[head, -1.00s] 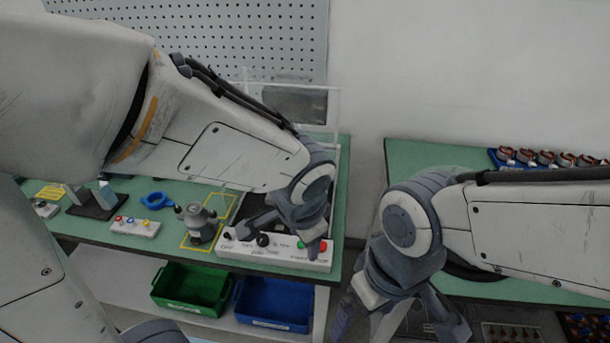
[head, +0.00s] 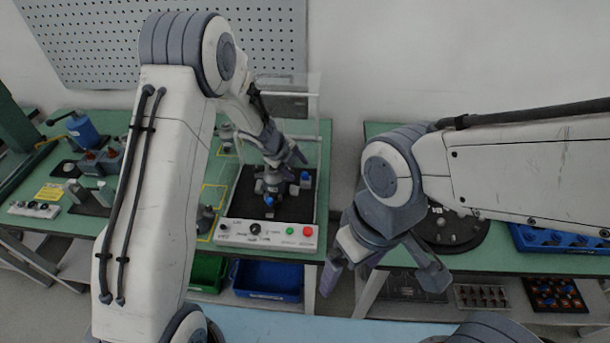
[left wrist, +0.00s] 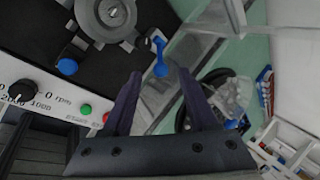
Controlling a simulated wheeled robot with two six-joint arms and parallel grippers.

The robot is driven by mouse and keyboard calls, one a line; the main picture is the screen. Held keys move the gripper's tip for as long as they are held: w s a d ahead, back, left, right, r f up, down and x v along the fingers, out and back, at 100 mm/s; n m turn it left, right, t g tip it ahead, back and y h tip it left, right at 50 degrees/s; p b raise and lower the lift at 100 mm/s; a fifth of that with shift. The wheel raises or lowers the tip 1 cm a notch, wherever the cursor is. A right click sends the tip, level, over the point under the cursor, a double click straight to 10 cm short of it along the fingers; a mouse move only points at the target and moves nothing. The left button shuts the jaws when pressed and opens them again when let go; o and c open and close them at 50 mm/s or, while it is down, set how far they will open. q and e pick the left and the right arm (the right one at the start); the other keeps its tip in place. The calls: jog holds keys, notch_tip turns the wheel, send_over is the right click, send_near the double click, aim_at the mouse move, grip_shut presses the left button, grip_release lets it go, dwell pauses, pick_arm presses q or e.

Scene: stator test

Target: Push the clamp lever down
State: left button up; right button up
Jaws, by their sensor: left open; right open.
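The test station has a dark bed (head: 297,208) with a grey round fixture (left wrist: 108,18) on it. A clamp lever with blue ends (left wrist: 160,58) stands at the fixture's right side in the left wrist view; its blue tip also shows in the head view (head: 305,177). A second blue knob (left wrist: 67,66) sits at the fixture's near side. My left gripper (left wrist: 159,75) is open, and the lever appears between its fingertips; I cannot tell whether they touch. In the head view this gripper (head: 284,165) hangs over the station and partly hides the fixture. My right gripper (head: 388,278) is open and empty.
The control panel (head: 268,234) with a knob, green button and red button fronts the station. A clear guard (head: 322,115) stands around it. A black round plate (head: 452,228) and a blue tray (head: 540,240) are on the right table. Bins sit below the left table.

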aim_at(305, 176)
pick_arm(q)
jog(key=x, duration=0.7)
jog(key=shift+w+f, duration=0.1)
jog(key=shift+f, duration=0.1)
grip_shut()
dwell(1.1)
